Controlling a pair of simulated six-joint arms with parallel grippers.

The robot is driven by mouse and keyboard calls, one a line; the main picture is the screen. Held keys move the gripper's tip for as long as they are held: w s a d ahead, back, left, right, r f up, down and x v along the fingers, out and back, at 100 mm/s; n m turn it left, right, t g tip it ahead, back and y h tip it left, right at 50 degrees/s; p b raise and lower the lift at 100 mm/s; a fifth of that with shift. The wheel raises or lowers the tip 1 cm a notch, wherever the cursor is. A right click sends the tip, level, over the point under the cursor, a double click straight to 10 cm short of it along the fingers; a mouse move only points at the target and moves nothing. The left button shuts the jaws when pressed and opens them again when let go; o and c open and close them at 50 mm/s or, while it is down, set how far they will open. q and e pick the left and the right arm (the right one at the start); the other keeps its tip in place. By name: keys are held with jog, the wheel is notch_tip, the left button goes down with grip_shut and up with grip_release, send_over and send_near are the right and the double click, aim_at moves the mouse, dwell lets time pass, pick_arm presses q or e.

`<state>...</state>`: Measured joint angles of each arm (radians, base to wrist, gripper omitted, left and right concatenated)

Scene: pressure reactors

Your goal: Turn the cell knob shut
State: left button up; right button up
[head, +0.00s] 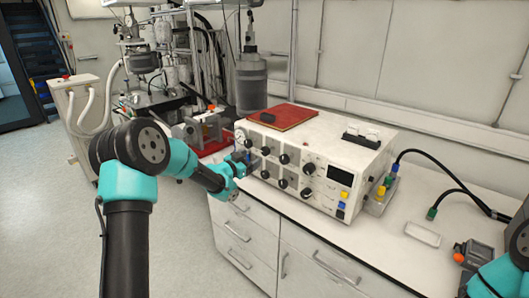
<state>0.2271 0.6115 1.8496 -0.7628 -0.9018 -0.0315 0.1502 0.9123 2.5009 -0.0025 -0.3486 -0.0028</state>
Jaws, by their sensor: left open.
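A white control box (325,150) stands on the bench with several black knobs in two rows on its front. Its upper row includes a knob (284,158) near the middle, and its lower row includes another (282,183). Labels are too small to read, so I cannot tell which is the cell knob. My left gripper (243,160) is open at the left end of the panel, close to the leftmost knobs and partly covering that area. Contact with a knob cannot be made out.
A red pad (285,116) with a small black item lies on the box. Black cables (437,165) run from its right side. A reactor rig (145,65) stands behind left.

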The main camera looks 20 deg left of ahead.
aim_at(264, 151)
pick_arm(q)
jog(key=x, duration=0.9)
jog(key=shift+s, duration=0.1)
jog(key=c, duration=0.9)
